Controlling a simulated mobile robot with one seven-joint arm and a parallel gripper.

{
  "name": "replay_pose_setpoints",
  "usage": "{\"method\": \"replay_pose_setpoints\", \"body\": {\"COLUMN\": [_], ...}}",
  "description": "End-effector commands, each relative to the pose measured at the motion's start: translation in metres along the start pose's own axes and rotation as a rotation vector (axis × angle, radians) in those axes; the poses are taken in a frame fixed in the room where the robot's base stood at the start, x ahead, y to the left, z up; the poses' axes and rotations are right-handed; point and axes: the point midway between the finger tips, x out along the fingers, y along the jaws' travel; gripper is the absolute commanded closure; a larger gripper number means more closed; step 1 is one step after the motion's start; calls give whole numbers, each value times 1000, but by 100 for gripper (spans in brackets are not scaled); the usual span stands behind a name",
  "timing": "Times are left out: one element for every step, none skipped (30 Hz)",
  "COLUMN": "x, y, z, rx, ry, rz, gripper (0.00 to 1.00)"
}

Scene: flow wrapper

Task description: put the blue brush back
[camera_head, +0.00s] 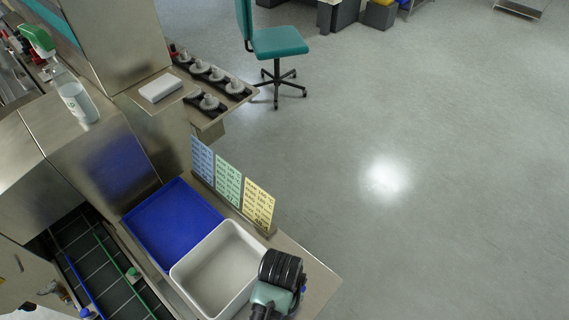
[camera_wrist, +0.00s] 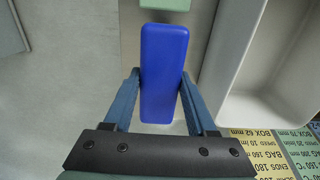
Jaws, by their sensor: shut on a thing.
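The blue brush (camera_wrist: 164,50) shows in the wrist view as a long, smooth blue block; no bristles show. My gripper (camera_wrist: 161,78) is shut on it, with one finger against each long side. The brush lies lengthwise away from the wrist, over a pale grey surface. In the head view my arm's end is at the bottom, by the right side of the white tray. The fingers are hidden there, and only a small blue patch shows beside the arm.
The white tray (camera_head: 226,232) stands next to a blue tray (camera_head: 160,215) on the steel bench. It also shows in the wrist view (camera_wrist: 222,75). Coloured setting cards (camera_head: 228,184) stand along the bench edge. A pale green thing (camera_wrist: 165,4) lies beyond the brush. Open floor is to the right.

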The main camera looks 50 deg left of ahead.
Motion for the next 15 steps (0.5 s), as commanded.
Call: {"method": "replay_pose_setpoints", "body": {"x": [9, 14, 20, 24, 27, 30, 32, 34, 38, 41, 45, 51, 56, 60, 64], "y": [0, 1, 1, 1, 1, 0, 0, 0, 1, 1, 1, 1, 1, 1, 1], "z": [0, 0, 0, 0, 0, 0, -1, -1, 0, 0, 0, 0, 0, 0, -1], "rx": [1, 1, 1, 1, 1, 1, 0, 0, 0, 0, 0, 0, 0, 0, 0], "ry": [-3, -4, -3, -2, -2, -1, 0, -1, -2, -2, -3, -3, -3, -2, -2], "rz": [1, 2, 1, 1, 1, 0, 0, 0, 0, 0, 1, 1, 1, 1, 0], "gripper": [95, 95, 95, 95, 95, 95, 95, 95, 95, 95, 95, 95, 95, 95, 95]}}
